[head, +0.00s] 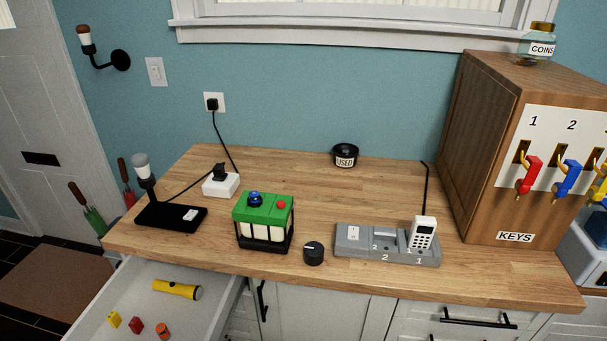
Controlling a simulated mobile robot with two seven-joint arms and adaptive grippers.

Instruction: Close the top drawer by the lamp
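The top drawer (205,315) at the left end of the counter is pulled out. Its white interior shows a yellow flashlight (177,289) and small yellow, red and orange items. The drawer's front and handle are out of the picture. A lamp (142,165) with a grey-white head stands on a black base (172,216) on the counter just above this drawer. Neither of my grippers is in view.
The wooden counter (290,170) holds a white plug block (220,185), a green-topped box (264,220), a black knob (313,253), a grey dock (370,243) with a white handset (422,234), and a key cabinet (480,150). A closed drawer handle (478,318) sits front right.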

